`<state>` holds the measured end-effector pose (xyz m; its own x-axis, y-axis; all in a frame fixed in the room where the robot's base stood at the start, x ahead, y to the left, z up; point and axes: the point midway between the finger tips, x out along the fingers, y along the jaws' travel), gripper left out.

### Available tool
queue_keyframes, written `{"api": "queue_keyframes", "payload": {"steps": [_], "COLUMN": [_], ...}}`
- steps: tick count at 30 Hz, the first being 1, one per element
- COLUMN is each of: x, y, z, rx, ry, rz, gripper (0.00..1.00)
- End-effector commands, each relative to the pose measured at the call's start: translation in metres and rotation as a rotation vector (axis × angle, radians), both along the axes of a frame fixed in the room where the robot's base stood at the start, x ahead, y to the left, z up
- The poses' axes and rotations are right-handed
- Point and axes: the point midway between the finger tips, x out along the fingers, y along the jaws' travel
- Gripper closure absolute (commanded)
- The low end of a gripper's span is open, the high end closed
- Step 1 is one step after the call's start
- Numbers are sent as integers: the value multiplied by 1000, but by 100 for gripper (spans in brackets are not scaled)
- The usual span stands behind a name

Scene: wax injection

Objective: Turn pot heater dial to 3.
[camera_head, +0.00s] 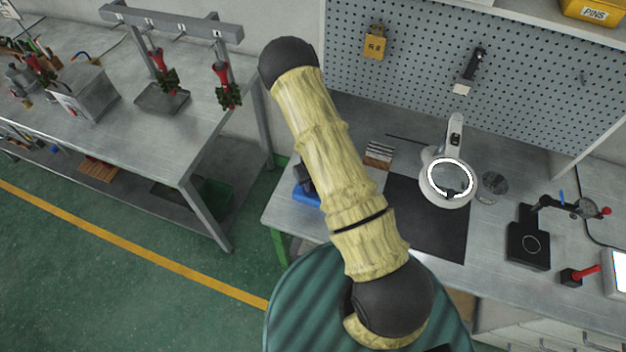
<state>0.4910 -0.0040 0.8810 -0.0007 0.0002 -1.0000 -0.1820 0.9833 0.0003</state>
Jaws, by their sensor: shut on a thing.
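I cannot make out a pot heater or its dial for certain in the head view. A blue object (305,196) with a dark part above it sits at the left end of the right bench, mostly hidden behind my arm. A grey metal box (88,88) with a pale front panel stands on the left bench, too small to read. My arm crosses the middle of the view, and its raised elbow hides what lies behind. My gripper is not visible.
The right bench (335,112) holds a ring-light magnifier (446,182), a dark mat (440,235) and a black stand (528,240). A pegboard (415,80) rises behind it. The left bench (195,128) carries a rack (175,22) with red-handled tools. Green floor (110,275) is clear at lower left.

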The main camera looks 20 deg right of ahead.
Motion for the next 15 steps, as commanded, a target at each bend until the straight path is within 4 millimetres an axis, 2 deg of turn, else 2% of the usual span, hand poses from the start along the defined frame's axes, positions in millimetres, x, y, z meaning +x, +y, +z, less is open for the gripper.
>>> {"api": "queue_keyframes", "payload": {"steps": [15], "x": [2], "y": [0], "z": [1], "rx": [0], "ry": [-4], "rz": [-43], "gripper": [95]}}
